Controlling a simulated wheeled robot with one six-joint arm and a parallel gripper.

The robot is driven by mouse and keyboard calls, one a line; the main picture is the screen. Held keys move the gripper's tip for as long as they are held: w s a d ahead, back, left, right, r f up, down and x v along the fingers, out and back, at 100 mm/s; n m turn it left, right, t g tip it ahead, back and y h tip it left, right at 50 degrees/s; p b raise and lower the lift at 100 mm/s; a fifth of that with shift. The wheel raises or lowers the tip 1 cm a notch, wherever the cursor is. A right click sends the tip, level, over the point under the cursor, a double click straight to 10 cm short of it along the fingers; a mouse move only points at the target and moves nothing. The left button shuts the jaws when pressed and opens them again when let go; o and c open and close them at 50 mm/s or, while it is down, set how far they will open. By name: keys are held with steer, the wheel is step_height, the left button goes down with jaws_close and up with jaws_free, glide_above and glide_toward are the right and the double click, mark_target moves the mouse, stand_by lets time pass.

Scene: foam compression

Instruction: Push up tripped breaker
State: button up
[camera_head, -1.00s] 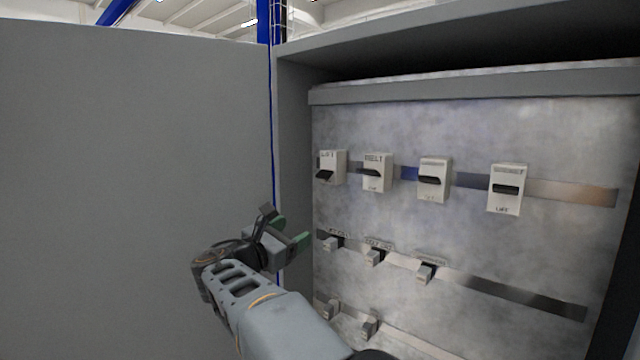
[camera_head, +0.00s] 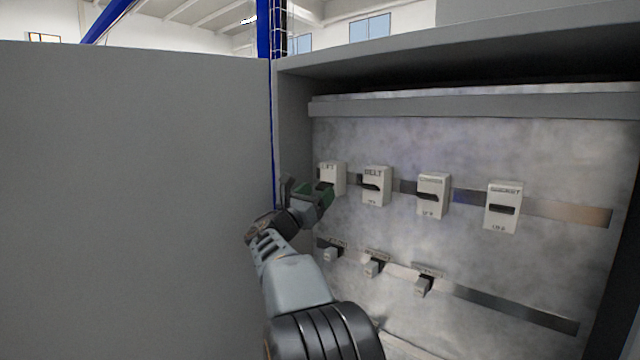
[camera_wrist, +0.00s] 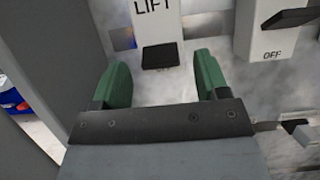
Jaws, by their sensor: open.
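The breaker labelled LIFT (camera_head: 333,175) is a white block at the left end of the top row in the head view. My gripper hides its lower part there. In the wrist view the LIFT breaker (camera_wrist: 156,22) is at top centre, and its black lever (camera_wrist: 160,57) sits low on the block, under the label. My gripper (camera_head: 320,197) is open and empty, just in front of and below this breaker. In the wrist view its two green fingers (camera_wrist: 161,72) stand apart to the left and right of the lever, a little below it. Contact cannot be told.
The BELT breaker (camera_head: 376,186) is close on the right, with two more breakers (camera_head: 433,195) (camera_head: 503,208) beyond. A lower rail carries smaller switches (camera_head: 373,265). The cabinet's grey side wall or door (camera_head: 140,190) is close on the left. An overhang (camera_head: 460,105) runs above the panel.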

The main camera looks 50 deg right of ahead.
mark_target(324, 186)
steer(key=shift+x, duration=1.05)
steer(key=c, duration=0.9)
steer(key=shift+p, duration=0.35)
